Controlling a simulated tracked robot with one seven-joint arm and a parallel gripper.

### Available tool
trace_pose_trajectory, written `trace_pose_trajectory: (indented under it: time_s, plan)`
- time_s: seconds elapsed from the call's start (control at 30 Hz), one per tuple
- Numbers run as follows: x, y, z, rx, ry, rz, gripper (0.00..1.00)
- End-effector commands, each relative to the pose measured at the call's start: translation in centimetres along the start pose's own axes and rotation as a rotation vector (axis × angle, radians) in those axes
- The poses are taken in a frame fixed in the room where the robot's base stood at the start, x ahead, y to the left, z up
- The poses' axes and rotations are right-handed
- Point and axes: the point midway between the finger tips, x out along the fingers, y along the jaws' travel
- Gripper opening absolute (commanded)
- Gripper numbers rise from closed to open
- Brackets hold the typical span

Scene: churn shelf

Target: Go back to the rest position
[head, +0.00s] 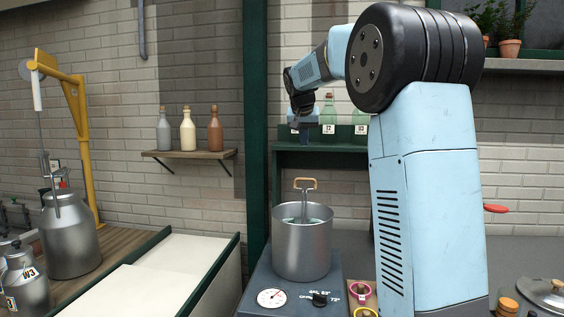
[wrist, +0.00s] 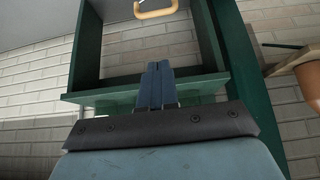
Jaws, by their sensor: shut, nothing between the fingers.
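My gripper (head: 304,128) hangs at the end of my raised, bent arm in the head view, in front of the green shelf with bottles. In the wrist view my gripper (wrist: 158,68) shows its two blue fingers together, with nothing between them. A metal pot (head: 302,246) stands below on the dark heater. A tool with a tan loop handle (head: 305,184) stands upright in it. A tan handle (wrist: 155,8) also shows at the top edge of the wrist view, apart from the fingers. My gripper's exact distance from the shelf cannot be told.
The green shelf (head: 334,159) holds tagged bottles (head: 328,115). A wooden wall shelf (head: 190,154) with three bottles is at left. A yellow crane (head: 82,140) and metal churns (head: 70,240) stand at far left. A green post (head: 256,120) stands between the shelves.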

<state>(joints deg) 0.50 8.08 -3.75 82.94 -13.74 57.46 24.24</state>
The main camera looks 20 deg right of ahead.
Motion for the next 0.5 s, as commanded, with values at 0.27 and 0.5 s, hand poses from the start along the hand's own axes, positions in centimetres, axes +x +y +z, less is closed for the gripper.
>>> trace_pose_trajectory:
  time_s: [0.27, 0.5]
  plan:
    - [-1.9, 0.7, 2.5, -0.023, -0.010, -0.018, 0.00]
    - [-5.6, 2.5, 9.8, -0.085, -0.036, -0.066, 0.00]
